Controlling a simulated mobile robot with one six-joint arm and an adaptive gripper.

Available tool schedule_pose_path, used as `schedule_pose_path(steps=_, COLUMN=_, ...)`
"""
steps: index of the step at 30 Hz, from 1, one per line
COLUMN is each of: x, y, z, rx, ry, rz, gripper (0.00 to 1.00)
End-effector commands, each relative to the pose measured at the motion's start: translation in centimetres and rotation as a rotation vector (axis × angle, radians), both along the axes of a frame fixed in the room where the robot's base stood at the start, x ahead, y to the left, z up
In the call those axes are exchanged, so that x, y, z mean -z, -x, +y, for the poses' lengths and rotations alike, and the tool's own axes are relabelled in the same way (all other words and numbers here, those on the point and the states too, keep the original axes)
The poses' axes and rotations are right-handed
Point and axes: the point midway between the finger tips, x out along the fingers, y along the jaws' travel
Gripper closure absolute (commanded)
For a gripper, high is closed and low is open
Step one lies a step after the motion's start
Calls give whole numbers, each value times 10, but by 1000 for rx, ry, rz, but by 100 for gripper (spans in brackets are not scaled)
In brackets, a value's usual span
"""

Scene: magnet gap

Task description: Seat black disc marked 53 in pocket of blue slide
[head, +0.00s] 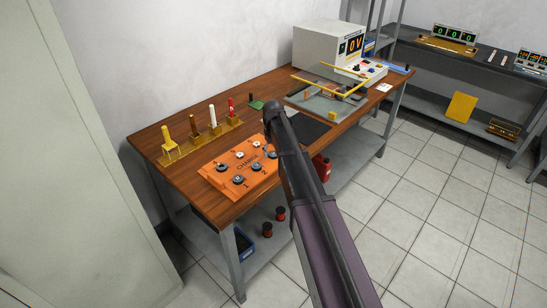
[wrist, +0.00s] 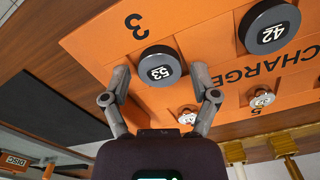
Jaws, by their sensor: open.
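The black disc marked 53 (wrist: 158,66) sits on the orange CHARGE box beside the number 3. My gripper (wrist: 160,80) is open in the wrist view, with one finger on each side of this disc. A small gap shows on both sides, so it is not gripped. A second black disc, marked 42 (wrist: 270,25), sits farther right on the box. In the head view the orange box (head: 217,172) stands at the table's front, and my arm hides the gripper. I cannot make out the blue slide or its pocket for certain in either view.
Behind the box is a brass rack (head: 205,138) with upright coloured rods. A dark mat (head: 312,130), a grey tray with yellow bars (head: 330,103) and a 0V instrument (head: 318,45) lie farther along the wooden table.

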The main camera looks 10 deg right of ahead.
Motion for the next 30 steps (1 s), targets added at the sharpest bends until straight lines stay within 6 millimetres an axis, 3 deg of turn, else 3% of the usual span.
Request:
schedule_pose_path(steps=6, x=0, y=0, z=0, rx=0, ry=0, rz=0, gripper=23)
schedule_pose_path(steps=12, x=0, y=0, z=0, rx=0, ry=0, rz=0, gripper=82)
schedule_pose_path(steps=13, x=0, y=0, z=0, rx=0, ry=0, rz=0, gripper=87)
schedule_pose_path(steps=20, x=-3, y=0, z=0, rx=0, ry=0, rz=0, gripper=87)
schedule_pose_path(steps=30, x=-21, y=0, z=0, rx=0, ry=0, rz=0, gripper=88)
